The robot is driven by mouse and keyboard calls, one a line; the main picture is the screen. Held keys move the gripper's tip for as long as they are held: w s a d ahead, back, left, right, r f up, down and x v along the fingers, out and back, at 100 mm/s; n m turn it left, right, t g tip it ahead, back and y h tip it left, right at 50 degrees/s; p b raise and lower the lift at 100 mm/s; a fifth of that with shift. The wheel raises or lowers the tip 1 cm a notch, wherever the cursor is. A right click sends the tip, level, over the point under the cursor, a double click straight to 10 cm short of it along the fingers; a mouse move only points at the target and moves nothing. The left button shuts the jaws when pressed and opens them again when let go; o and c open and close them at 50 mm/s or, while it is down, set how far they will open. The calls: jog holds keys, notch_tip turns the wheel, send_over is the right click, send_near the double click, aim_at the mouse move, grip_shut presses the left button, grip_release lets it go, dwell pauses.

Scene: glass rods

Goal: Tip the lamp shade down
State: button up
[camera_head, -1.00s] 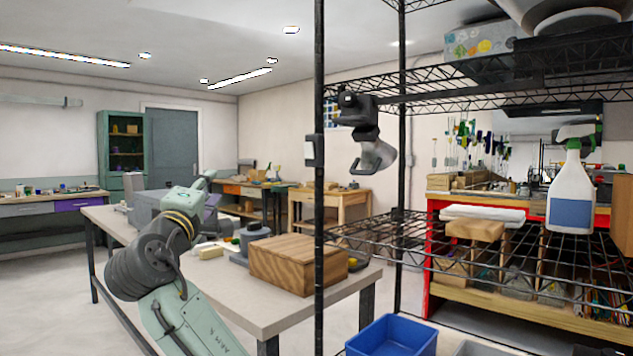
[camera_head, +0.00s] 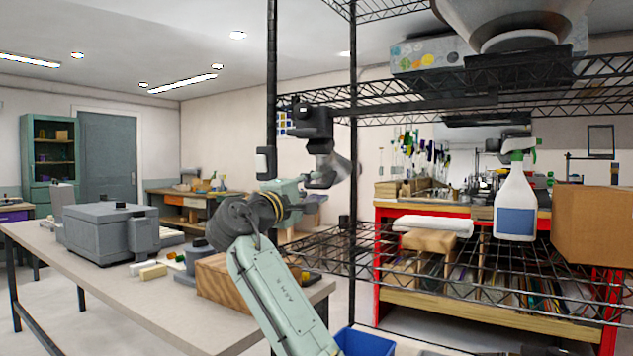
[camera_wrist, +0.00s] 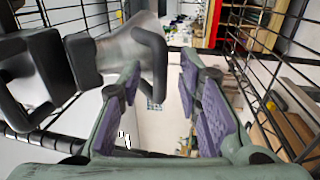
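The lamp (camera_head: 316,122) is a dark fixture mounted by the shelf post, with a metallic grey shade (camera_head: 345,167) below its dark body. In the wrist view the shade (camera_wrist: 122,48) fills the upper left, and a dark curved handle bar (camera_wrist: 157,58) stands out from it.
Black wire shelving (camera_head: 440,92) surrounds the lamp, with a post (camera_head: 353,140) close on the right. A spray bottle (camera_head: 515,205) and cardboard box (camera_head: 592,225) are further right. A table (camera_head: 130,300) with a grey case (camera_head: 100,232) and wooden box (camera_head: 222,283) is at left.

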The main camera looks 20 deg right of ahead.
jog(key=shift+x, duration=0.8)
jog(key=shift+c, duration=0.2)
grip_shut()
